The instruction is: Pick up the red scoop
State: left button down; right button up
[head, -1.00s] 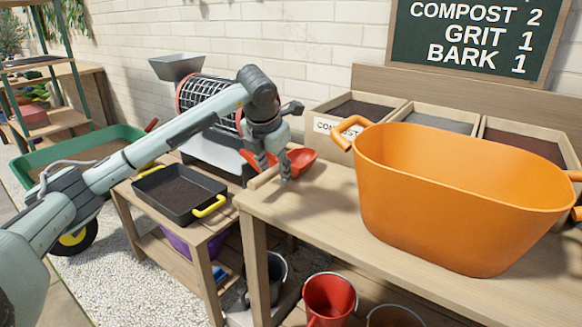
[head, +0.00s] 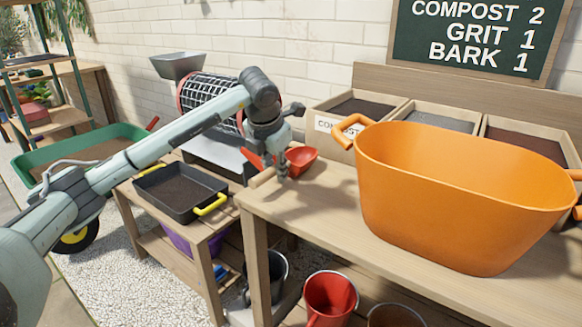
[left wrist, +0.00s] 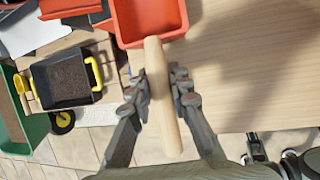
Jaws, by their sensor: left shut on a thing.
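The red scoop (head: 301,160) is at the left end of the potting bench, its bowl just over or on the bench top; I cannot tell whether it touches. In the left wrist view its red bowl (left wrist: 148,20) is at the top and its pale wooden handle (left wrist: 160,95) runs down between my fingers. My left gripper (head: 283,172) is shut on the handle, with one finger on each side in the left wrist view (left wrist: 160,90).
A large orange tub (head: 460,200) stands on the bench to the right. Wooden bins of compost (head: 352,106), grit and bark stand behind it. A black tray with yellow handles (head: 180,193) sits on a lower table at left. A rotary sieve (head: 207,103) stands behind.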

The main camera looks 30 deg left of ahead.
pick_arm(q)
jog(key=shift+r, duration=0.1)
